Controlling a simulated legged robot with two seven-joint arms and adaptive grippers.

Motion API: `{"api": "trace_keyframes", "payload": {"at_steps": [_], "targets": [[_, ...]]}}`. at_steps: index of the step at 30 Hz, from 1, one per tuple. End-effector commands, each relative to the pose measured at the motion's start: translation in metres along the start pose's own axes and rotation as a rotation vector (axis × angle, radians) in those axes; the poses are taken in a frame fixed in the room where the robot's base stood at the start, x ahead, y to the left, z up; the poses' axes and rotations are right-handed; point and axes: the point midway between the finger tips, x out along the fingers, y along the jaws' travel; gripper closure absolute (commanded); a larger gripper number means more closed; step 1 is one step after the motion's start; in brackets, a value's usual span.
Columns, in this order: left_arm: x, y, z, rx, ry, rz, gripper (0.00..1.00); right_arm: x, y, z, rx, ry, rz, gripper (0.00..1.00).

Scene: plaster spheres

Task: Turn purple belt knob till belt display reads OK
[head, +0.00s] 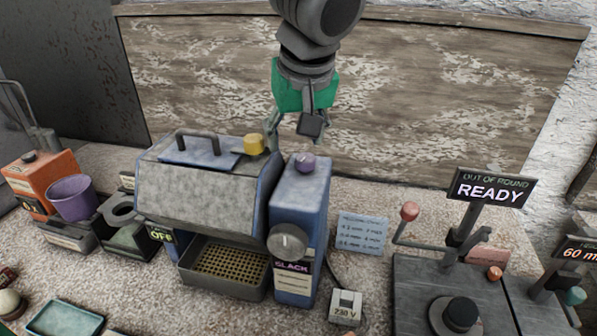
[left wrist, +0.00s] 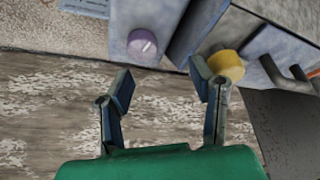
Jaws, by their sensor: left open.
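The purple belt knob (head: 306,162) sits on top of the blue-sided box at the right end of the grey machine. It also shows in the left wrist view (left wrist: 142,42), with a pale mark on its top. The belt display (head: 291,267) on the front of that box reads SLACK. My left gripper (head: 296,130) is open and empty, above and behind the machine, apart from the purple knob. In the left wrist view its fingers (left wrist: 165,90) are spread, with the knob beyond them. My right gripper is not in view.
A yellow knob (head: 254,144) stands close left of the purple one, near the left finger. A grey dial (head: 287,242) is on the box's front. A stand with a READY sign (head: 491,187) is at right. A wooden board (head: 420,100) rises behind.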

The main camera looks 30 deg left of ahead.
Motion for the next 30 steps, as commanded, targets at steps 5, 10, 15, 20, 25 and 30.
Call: {"api": "trace_keyframes", "payload": {"at_steps": [5, 10, 15, 20, 25, 30], "targets": [[0.025, 0.011, 0.009, 0.008, 0.007, -0.012, 0.51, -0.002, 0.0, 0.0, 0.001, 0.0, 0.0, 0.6], [0.042, 0.016, 0.014, 0.01, 0.004, -0.013, 0.51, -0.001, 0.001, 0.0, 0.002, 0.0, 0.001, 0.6], [0.05, 0.01, 0.008, 0.007, -0.002, -0.007, 0.51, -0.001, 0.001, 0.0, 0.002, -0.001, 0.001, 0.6], [0.051, 0.004, 0.002, 0.003, -0.002, 0.0, 0.51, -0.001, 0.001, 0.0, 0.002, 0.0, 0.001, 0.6], [0.05, 0.001, 0.001, 0.003, 0.0, 0.001, 0.99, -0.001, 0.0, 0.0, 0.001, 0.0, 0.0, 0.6], [0.047, 0.004, 0.004, 0.004, 0.005, -0.01, 0.99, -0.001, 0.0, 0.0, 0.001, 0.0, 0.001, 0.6]]}}
